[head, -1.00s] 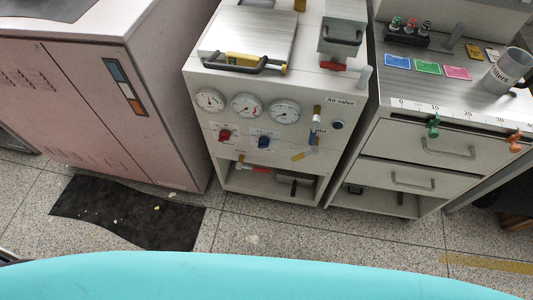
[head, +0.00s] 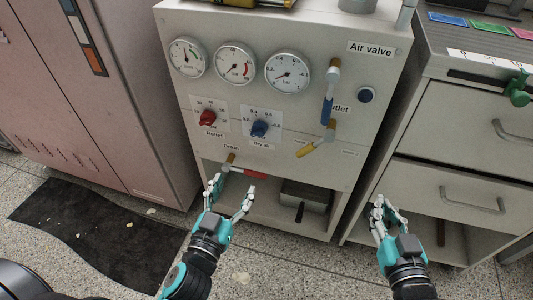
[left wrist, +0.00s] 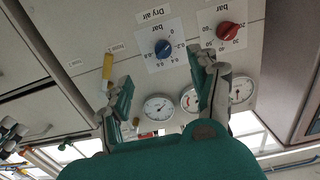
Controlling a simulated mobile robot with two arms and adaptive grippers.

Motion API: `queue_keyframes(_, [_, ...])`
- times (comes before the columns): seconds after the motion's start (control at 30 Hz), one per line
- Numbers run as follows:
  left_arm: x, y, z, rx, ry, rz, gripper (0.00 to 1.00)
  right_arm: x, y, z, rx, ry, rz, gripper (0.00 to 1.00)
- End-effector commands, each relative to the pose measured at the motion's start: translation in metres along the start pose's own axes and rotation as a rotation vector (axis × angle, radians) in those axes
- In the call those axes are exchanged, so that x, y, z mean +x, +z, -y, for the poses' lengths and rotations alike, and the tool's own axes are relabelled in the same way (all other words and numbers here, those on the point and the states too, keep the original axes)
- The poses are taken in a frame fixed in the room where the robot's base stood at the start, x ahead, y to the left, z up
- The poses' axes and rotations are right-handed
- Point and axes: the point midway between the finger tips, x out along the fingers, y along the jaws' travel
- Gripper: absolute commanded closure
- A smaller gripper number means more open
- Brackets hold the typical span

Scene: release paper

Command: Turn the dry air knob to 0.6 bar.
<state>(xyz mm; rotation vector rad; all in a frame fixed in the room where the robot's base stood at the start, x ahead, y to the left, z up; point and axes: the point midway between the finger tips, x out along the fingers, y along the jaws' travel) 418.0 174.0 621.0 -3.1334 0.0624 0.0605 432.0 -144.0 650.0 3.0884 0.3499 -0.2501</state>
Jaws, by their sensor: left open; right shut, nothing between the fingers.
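The blue dry air knob (head: 260,128) sits on a white scale plate on the cabinet front. In the left wrist view the knob (left wrist: 163,48) shows upside down, ahead of the spread fingers, with bar marks around it. The exact setting is too small to tell. My left gripper (head: 233,187) is open and empty, below the knob and apart from it, in front of the cabinet's lower opening. My right gripper (head: 388,210) is shut and empty, in front of the right-hand drawers.
A red knob (head: 206,118) is left of the blue one. Round gauges (head: 288,73) sit above. A blue-handled valve (head: 328,105), a yellow-handled valve (head: 309,149) and a red-handled drain valve (head: 250,173) stick out nearby. A green hook (head: 517,92) is at the right drawer unit.

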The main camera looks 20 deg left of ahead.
Motion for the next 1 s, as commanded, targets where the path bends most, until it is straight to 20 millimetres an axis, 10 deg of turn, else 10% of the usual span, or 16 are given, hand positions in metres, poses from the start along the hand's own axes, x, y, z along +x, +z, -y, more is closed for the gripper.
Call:
queue_keyframes(0.27, [0.01,-0.014,0.002,-0.006,-0.004,-0.043,0.38,-0.007,-0.007,-0.001,0.0,0.001,-0.008,1.0])
queue_keyframes(1.0, [0.151,-0.018,0.003,-0.003,-0.005,-0.041,0.38,-0.007,-0.003,-0.001,0.0,0.002,0.007,1.0])
